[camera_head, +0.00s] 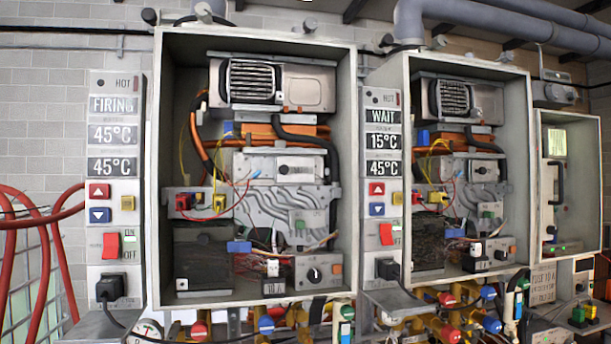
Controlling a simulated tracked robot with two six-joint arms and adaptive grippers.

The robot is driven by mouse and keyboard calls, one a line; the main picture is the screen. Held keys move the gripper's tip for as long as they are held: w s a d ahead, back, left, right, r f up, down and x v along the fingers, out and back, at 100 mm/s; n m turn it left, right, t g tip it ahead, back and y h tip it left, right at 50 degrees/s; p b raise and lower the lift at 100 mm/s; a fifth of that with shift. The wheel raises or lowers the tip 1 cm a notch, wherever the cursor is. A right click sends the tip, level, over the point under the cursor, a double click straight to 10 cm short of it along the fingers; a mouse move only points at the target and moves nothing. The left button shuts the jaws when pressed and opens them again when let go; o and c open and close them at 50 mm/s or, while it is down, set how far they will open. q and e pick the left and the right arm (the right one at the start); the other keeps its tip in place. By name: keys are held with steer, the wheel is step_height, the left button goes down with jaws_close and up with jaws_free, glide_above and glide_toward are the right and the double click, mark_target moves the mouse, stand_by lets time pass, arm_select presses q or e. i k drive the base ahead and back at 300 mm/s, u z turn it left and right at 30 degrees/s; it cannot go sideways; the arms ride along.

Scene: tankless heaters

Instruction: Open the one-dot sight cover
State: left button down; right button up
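Two heater cabinets stand open on the wall, the left cabinet (346,130) and the middle cabinet (396,95). Inside the left one, a pale grey plate (250,168) carries a small light cover with a dark round spot (283,170). A similar small cover (480,170) sits on a plate in the middle cabinet. Dot markings are too small to read, so I cannot tell which cover is the one-dot sight cover, or whether either is open. Neither of my grippers is in view.
The left control panel (113,190) reads FIRING; the middle panel (382,170) reads WAIT. Wires and black hoses cross both cabinets. Yellow pipes with red and blue valves (266,325) run below. A third cabinet (590,180) with a black handle stands at right.

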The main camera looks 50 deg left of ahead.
mark_target(297, 170)
steer(key=z, duration=1.6)
steer(key=i, duration=0.15)
steer(key=u, duration=4)
steer(key=k, duration=0.8)
steer(key=u, duration=0.2)
steer(key=i, duration=0.8)
steer(key=z, duration=0.15)
